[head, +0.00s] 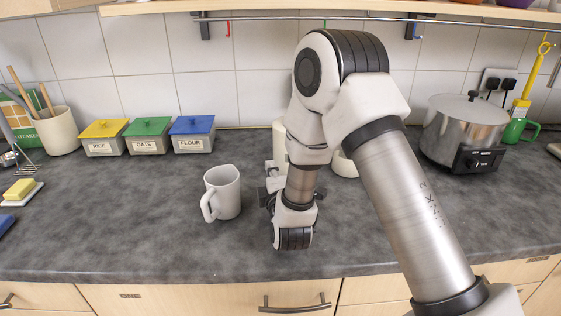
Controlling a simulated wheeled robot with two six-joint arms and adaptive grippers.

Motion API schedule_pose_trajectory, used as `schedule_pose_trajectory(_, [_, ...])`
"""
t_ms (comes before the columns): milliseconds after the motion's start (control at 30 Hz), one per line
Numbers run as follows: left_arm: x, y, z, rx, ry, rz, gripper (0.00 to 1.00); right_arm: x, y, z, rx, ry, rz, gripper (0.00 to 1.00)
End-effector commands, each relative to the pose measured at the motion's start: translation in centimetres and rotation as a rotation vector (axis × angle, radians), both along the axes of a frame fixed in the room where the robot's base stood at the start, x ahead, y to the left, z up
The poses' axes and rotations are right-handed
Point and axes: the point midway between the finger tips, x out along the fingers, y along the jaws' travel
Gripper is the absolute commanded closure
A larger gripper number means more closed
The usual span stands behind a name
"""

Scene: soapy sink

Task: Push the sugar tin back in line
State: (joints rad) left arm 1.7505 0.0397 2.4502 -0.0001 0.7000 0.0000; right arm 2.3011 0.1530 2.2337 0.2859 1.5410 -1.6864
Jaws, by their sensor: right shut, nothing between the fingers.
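Three tins stand in a row at the back wall: the rice tin (104,148) with a yellow lid, the oats tin (147,146) with a green lid and the flour tin (192,144) with a blue lid. I see no tin labelled sugar; my right arm covers part of the counter to the right of the row. My right gripper (270,180) is low over the counter, right of the grey mug, shut and partly hidden by its own wrist. I cannot tell whether it touches anything. My left gripper is out of view.
A grey mug (222,193) stands close left of my right gripper. Pale objects (345,166) show partly behind my arm. A steel cooker (463,132) stands at right, a utensil crock (57,131) and butter dish (22,192) at left.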

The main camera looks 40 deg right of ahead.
Motion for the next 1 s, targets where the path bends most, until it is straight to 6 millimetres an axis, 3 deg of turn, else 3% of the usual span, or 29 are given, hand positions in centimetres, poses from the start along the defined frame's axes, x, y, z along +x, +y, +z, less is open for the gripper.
schedule_pose_trajectory(100, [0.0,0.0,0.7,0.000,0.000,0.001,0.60,0.7,-2.2,0.1,0.004,-0.001,-0.005,1.00])
schedule_pose_trajectory(233, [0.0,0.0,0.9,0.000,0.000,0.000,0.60,1.3,-3.4,0.0,0.002,-0.001,-0.002,1.00])
schedule_pose_trajectory(667, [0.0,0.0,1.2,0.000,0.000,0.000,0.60,1.5,-4.0,0.1,0.002,0.000,-0.001,1.00])
schedule_pose_trajectory(1000, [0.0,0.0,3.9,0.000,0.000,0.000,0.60,3.5,-8.9,0.2,0.002,0.000,-0.002,1.00])
